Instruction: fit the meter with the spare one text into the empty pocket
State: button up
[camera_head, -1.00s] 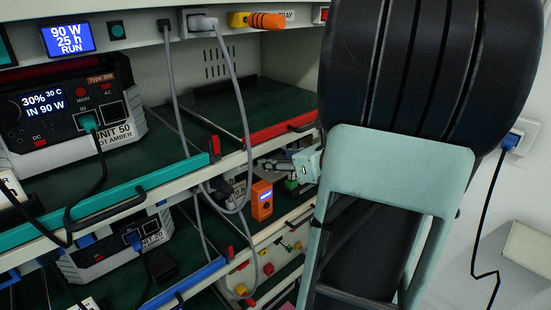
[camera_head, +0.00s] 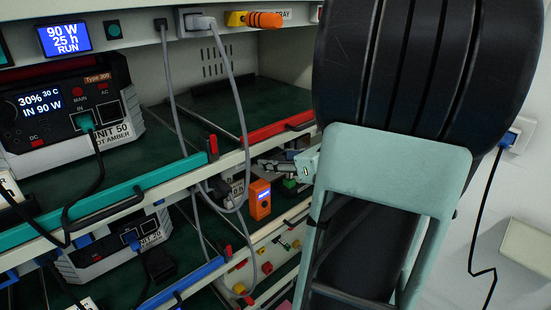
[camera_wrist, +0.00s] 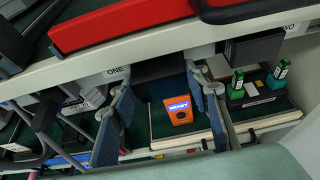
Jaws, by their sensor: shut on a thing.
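An orange meter (camera_head: 260,200) with a lit blue display stands upright at the lower shelf in the head view. In the wrist view the meter (camera_wrist: 179,110) shows between the two blue-grey fingers, and its display seems to read READY. My gripper (camera_head: 272,165) is just above the meter in the head view. A dark recess lies behind the meter, under the label ONE (camera_wrist: 117,71). I cannot tell which pocket is empty.
A red bar (camera_wrist: 125,22) crosses above the fingers. Green-topped parts (camera_wrist: 237,84) stand to the right of the right finger. A grey cable (camera_head: 240,110) hangs down in front of the shelves near the meter. A Type 300 unit (camera_head: 70,115) sits at left.

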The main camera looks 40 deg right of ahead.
jog(key=shift+s+d+p, duration=0.15)
jog(key=shift+s+p, duration=0.15)
jog(key=shift+s, duration=1.7)
